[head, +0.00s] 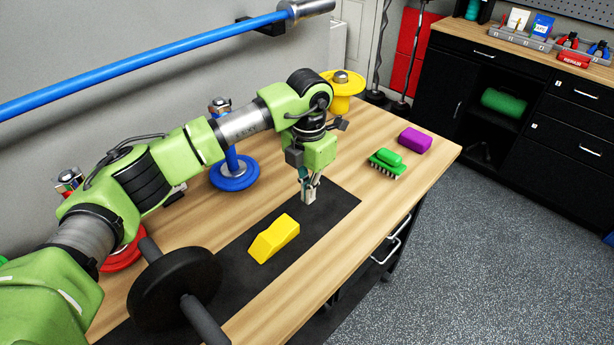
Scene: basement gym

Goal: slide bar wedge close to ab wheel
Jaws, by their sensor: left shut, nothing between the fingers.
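The bar wedge (274,239) is a yellow block with a sloped end, lying on the black mat (321,218) on the wooden table. The ab wheel (176,287) is a black disc with grey handles, standing at the near left of the wedge with a clear gap between them. My left gripper (308,200) points down at the mat, just beyond the wedge on its far right side. Its fingers are together and empty, and it looks apart from the wedge. My right gripper is not in view.
A green brush (387,163) and a purple block (415,139) lie at the table's right. Blue (233,174), yellow (342,92) and red (122,254) plate stands line the wall side. The mat between wedge and wheel is clear.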

